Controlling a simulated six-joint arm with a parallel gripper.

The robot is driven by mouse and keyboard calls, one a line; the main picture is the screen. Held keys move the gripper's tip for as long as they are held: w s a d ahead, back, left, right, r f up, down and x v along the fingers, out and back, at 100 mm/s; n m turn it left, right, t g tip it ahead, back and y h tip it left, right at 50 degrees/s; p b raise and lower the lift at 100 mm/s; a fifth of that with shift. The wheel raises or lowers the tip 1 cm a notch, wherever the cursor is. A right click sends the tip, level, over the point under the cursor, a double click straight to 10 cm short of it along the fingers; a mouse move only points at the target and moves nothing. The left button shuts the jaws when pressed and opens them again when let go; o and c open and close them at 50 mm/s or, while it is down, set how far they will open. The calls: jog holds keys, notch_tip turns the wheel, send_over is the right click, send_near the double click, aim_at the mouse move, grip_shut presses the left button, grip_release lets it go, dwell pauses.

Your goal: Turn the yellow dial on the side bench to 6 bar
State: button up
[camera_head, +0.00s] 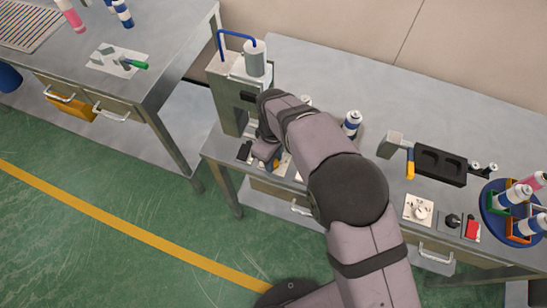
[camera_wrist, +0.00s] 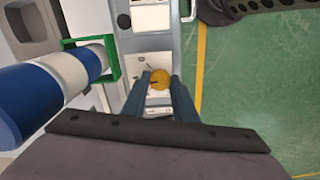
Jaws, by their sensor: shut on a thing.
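The yellow dial (camera_wrist: 160,79) sits between the two fingers of my gripper (camera_wrist: 159,88) in the wrist view. My gripper is shut on it, one finger on each side. A short dark mark shows on the dial's face, and a pale plate with small print (camera_wrist: 157,100) lies around it. The scale is too small to read, so I cannot tell the pressure set. In the head view my gripper (camera_head: 266,155) is low at the front edge of the bench (camera_head: 300,70), by the grey press (camera_head: 228,95), and my arm hides most of the dial.
In the head view a black block (camera_head: 440,165), a white knob plate (camera_head: 419,209), a red switch (camera_head: 472,229) and a can carousel (camera_head: 495,208) stand right.

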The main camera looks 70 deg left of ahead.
jog(key=shift+m, duration=0.4)
jog(key=m+b, duration=0.1)
jog(key=m, duration=0.3)
jog(key=m+b, duration=0.1)
jog(key=m, duration=0.4)
jog(key=shift+s, duration=0.1)
jog(key=shift+r, duration=0.1)
dwell(0.4)
jog(key=o, duration=1.1)
jog(key=shift+r+b, duration=1)
jog(key=shift+r, duration=2.65)
